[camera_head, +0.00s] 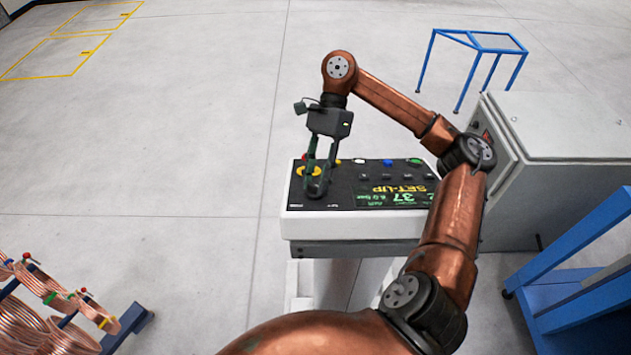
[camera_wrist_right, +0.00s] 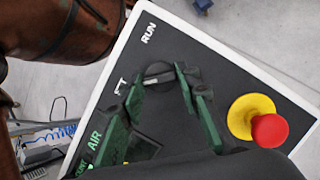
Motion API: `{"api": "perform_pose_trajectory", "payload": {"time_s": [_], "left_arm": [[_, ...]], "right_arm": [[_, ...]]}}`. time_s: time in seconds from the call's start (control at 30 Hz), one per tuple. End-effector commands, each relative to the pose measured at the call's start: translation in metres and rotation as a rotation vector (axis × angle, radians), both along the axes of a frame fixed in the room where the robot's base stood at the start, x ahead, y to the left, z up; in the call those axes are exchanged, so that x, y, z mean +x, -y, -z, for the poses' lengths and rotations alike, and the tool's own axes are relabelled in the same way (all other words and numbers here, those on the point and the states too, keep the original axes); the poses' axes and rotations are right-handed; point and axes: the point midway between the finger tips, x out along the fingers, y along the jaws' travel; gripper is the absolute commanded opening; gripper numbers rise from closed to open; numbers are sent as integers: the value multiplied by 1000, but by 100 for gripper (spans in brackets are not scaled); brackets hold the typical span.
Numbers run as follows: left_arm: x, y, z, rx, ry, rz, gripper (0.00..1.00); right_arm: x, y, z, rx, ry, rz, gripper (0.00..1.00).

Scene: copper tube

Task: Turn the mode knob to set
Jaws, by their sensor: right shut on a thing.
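The control panel (camera_head: 345,190) is a dark sloped face in a white housing, partly hidden by my gripper in the head view. The mode knob (camera_wrist_right: 158,74) is a small dark round knob between the RUN label (camera_wrist_right: 148,33) and a partly covered label ending in "ET" (camera_wrist_right: 120,88). My right gripper (camera_wrist_right: 163,84) has its green fingers on either side of the knob and is shut on it; it also shows over the panel's left end in the head view (camera_head: 318,182). The knob's exact pointing direction is unclear. The display (camera_head: 393,196) reads SET-UP. My left gripper is not in view.
A red emergency button (camera_wrist_right: 269,130) on a yellow disc (camera_wrist_right: 249,113) sits close beside the fingers. A row of buttons lines the panel, including a blue one (camera_head: 388,162). A grey cabinet (camera_head: 550,150) stands right, copper coils (camera_head: 60,315) lower left.

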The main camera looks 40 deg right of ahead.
Motion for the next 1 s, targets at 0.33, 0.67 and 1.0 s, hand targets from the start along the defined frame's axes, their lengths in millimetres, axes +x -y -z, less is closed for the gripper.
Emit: {"api": "perform_pose_trajectory", "payload": {"time_s": [0.33, 0.67, 1.0], "left_arm": [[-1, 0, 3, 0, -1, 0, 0], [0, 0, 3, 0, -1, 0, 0], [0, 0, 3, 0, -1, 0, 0]], "right_arm": [[1, 0, -1, 10, 11, -27, 6], [1, 0, -2, 9, 11, -26, 36], [0, 0, 0, 9, 8, -26, 48]]}}
